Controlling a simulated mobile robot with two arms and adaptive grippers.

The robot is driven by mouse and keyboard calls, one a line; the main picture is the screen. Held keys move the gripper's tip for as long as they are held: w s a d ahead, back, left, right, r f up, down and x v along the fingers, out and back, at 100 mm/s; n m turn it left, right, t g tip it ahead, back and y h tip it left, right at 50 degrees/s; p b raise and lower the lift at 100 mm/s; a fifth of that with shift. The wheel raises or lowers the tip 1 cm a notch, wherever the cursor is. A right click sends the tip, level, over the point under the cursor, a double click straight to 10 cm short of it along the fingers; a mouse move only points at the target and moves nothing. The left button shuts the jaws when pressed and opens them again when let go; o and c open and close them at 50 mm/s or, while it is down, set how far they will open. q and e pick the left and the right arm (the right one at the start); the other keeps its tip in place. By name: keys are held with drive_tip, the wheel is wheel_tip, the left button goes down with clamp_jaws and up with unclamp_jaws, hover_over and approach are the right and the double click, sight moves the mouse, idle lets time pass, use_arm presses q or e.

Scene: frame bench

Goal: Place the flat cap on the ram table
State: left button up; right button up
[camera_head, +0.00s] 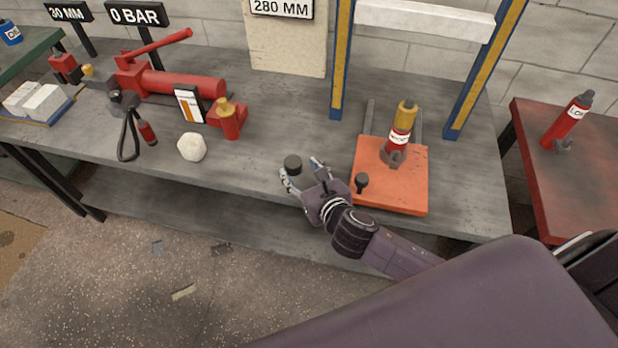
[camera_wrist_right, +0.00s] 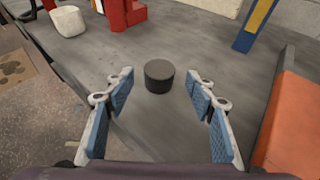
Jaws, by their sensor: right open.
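The flat cap appears to be a short dark round cylinder (camera_head: 292,163) standing on the grey bench; it also shows in the right wrist view (camera_wrist_right: 159,77). My right gripper (camera_head: 301,170) is open, with its fingers spread to either side of the cap's near side. In the right wrist view the gripper (camera_wrist_right: 161,93) has a clear gap on both sides of the cap and does not touch it. An orange plate (camera_head: 392,200), probably the ram table, lies right of the gripper. A red and yellow cylinder (camera_head: 400,138) stands on it. My left gripper is not in view.
A small dark knobbed piece (camera_head: 361,182) stands on the plate's near left part. A blue and yellow frame (camera_head: 340,75) rises behind. A whitish lump (camera_head: 191,147) and a red hand pump (camera_head: 180,84) are on the left. Bench space around the cap is clear.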

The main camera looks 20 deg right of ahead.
drive_tip(key=v, duration=0.6)
idle(0.3)
